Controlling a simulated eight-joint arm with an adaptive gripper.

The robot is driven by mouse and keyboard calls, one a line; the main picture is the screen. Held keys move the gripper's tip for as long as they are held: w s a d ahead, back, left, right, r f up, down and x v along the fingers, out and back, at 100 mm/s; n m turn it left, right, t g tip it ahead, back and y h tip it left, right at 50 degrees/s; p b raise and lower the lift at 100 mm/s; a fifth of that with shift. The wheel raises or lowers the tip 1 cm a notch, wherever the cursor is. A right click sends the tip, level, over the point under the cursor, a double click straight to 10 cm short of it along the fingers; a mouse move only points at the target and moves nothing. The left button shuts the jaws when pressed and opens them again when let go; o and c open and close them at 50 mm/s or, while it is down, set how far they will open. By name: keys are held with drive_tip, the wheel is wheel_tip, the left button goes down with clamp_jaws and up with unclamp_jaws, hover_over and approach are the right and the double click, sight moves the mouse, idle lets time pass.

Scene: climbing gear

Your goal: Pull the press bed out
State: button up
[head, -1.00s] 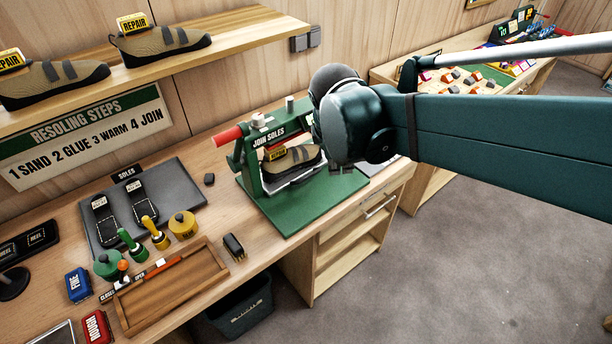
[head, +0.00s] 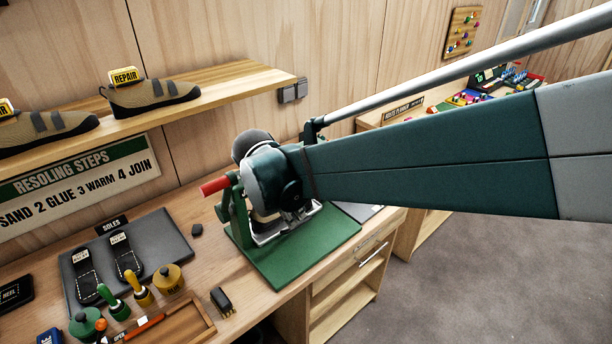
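The green sole press (head: 232,212) with a red handle (head: 217,185) stands on its green base plate (head: 318,246) on the workbench. A metal-framed bed (head: 302,222) shows low in the press. A small tan part, probably the shoe on the bed, shows beside my arm; the rest of it is hidden. My arm's dark round end covers the press's upper front. My gripper is hidden behind my own arm, so its fingers and any contact with the bed cannot be seen.
A wooden tray (head: 190,322), glue pots (head: 167,277) and a dark mat with soles (head: 170,235) lie to the left. A shelf with shoes (head: 152,93) hangs above. The base plate's front part is clear. A drawer handle (head: 374,255) sticks out below the bench.

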sight(298, 225)
drive_tip(key=shift+f, duration=0.1)
drive_tip(key=shift+b+x, duration=1)
drive_tip(key=shift+x, duration=2.8)
clamp_jaws()
